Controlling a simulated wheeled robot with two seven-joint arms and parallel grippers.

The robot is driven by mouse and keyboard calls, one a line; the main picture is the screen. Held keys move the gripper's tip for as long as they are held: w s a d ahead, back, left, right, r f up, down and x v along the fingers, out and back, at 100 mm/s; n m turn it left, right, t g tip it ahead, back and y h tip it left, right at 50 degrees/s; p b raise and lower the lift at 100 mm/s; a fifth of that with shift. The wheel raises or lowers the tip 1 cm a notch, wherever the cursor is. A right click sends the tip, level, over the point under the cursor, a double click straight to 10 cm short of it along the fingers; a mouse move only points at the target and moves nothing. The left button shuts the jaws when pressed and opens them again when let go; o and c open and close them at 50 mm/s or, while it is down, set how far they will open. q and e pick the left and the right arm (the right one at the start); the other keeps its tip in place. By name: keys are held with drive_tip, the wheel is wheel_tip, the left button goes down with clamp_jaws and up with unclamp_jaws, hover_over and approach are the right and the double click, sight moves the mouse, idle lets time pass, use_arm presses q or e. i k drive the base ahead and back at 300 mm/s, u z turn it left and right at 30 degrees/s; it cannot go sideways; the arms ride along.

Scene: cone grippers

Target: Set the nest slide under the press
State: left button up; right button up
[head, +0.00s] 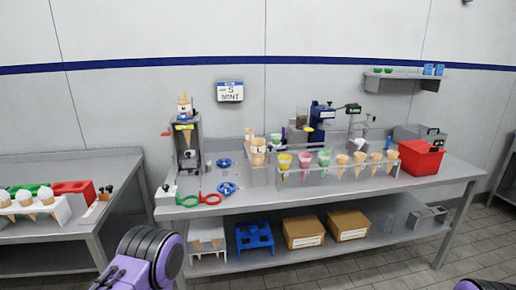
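A tall grey metal stand (198,148), which looks like the press, stands at the left end of the middle table. A yellow label and a small cone-shaped item (184,107) are at its top. A green ring handle (188,201) and a red ring handle (210,199) lie at the table's front edge below it. I cannot tell which part is the nest slide. Part of my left arm (150,255) shows at the bottom left, and a bit of purple, probably my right arm, at the bottom right corner. Neither gripper's fingers are in view.
Blue round pieces (227,188) lie beside the stand. A rack (330,172) of coloured cones, a blue machine (322,118) and a red bin (421,158) fill the table rightward. Boxes (303,231) sit on the lower shelf. A side table (85,222) holds more cones.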

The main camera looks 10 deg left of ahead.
sight(275, 145)
drive_tip(key=u, duration=0.8)
drive_tip(key=i, duration=1.45)
drive_tip(key=z, duration=0.2)
